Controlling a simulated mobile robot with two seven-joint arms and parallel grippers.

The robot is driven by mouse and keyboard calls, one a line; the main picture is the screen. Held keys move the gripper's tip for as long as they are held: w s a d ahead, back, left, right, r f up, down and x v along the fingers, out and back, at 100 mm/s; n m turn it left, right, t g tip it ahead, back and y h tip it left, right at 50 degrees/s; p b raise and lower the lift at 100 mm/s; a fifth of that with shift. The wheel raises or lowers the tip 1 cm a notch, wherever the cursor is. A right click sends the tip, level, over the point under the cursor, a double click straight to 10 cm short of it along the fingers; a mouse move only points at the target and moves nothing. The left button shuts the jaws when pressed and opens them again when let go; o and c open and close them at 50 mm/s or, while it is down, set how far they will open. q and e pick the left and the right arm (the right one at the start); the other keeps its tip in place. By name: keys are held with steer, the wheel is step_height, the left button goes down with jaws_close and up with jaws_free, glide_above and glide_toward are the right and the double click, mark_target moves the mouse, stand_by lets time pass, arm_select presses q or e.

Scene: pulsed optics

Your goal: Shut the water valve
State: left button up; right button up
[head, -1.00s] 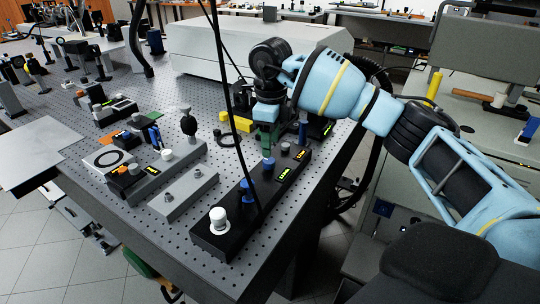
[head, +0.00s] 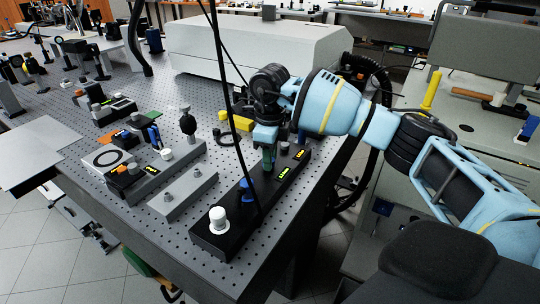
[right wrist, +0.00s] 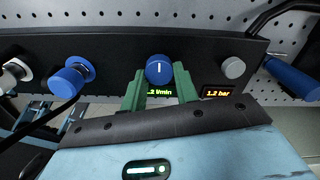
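A black water panel (head: 238,232) lies along the table's right edge. It bears a blue round knob (right wrist: 159,69) with a white mark, above a lit flow display (right wrist: 160,92) reading about 1.2 l/min. My right gripper (head: 268,166) is over the panel and hides this knob in the head view. In the right wrist view its green fingers (right wrist: 159,78) are apart, one on each side of the knob; whether they touch it I cannot tell. Another blue knob (right wrist: 72,76) sits to the left. My left gripper is not in view.
A white cap (head: 218,218) stands at the panel's near end. A grey knob (right wrist: 233,67) and a 1.2 bar display (right wrist: 217,92) are right of the fingers, with a blue handle (right wrist: 293,78) beyond. A black cable (head: 232,110) hangs in front of the panel.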

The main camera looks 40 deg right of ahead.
steer(key=shift+c, duration=1.2)
steer(key=shift+n, duration=0.3)
steer(key=n, duration=0.3)
steer(key=shift+n, duration=0.3)
steer(key=n, duration=0.4)
steer(key=shift+w+n, duration=0.15)
steer(key=shift+n, duration=0.15)
steer(key=n, duration=0.4)
steer(key=shift+w, duration=0.1)
steer(key=n, duration=0.5)
steer(key=shift+n, duration=0.3)
